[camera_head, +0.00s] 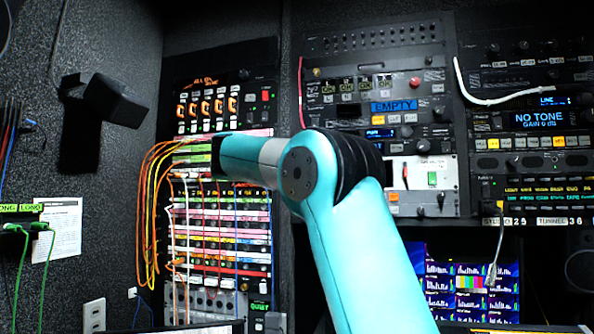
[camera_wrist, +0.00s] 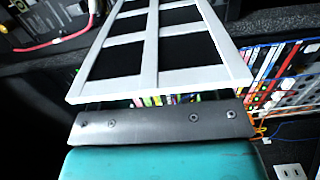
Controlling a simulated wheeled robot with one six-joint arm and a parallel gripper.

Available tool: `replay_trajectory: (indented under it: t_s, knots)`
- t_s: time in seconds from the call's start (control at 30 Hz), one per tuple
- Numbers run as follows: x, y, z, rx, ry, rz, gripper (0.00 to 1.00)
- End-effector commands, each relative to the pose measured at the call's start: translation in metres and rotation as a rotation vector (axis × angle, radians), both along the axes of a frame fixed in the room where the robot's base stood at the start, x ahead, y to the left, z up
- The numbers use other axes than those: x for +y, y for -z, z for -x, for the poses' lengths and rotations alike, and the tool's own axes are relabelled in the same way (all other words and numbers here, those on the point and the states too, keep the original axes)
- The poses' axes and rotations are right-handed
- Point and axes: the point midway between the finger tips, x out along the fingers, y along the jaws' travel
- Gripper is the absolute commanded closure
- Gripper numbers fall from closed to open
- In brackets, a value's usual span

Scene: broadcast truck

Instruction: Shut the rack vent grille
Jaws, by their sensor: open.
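My gripper (camera_wrist: 160,82) fills the middle of the wrist view as what looks like a pale, ladder-like finger frame with dark cells. It lines up with the dark screwed plate and teal wrist below it. Its far end runs out of the top of the picture, and the second finger is not seen. It is open, with nothing visibly held. In the head view my own teal arm hides the gripper. I cannot pick out the rack vent grille for certain in either view; it may be hidden behind my arm.
A patch rack (camera_head: 222,235) with coloured rows stands behind my arm. Orange and yellow cables (camera_head: 150,205) hang at its left. Equipment panels (camera_head: 372,75) stand right of it. A white cable (camera_head: 505,98) hangs at the right, above lit monitors (camera_head: 470,290). A wall outlet (camera_head: 95,315) is at lower left.

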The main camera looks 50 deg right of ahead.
Motion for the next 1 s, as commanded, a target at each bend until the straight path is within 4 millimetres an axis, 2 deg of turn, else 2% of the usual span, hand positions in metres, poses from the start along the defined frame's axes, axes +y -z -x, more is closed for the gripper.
replay_trajectory:
  t_s: [0.43,0.6,0.67,0.87,1.0]
  knots:
    - [-0.009,0.000,-0.003,-0.001,-0.004,0.000,0.29]
    - [-0.008,0.000,-0.003,-0.001,-0.005,0.001,0.68]
    - [-0.008,0.000,-0.003,-0.001,-0.005,0.001,0.80]
    - [-0.011,0.000,0.002,-0.003,-0.010,0.001,0.80]
    - [-0.023,0.001,0.017,-0.005,-0.029,0.003,0.80]
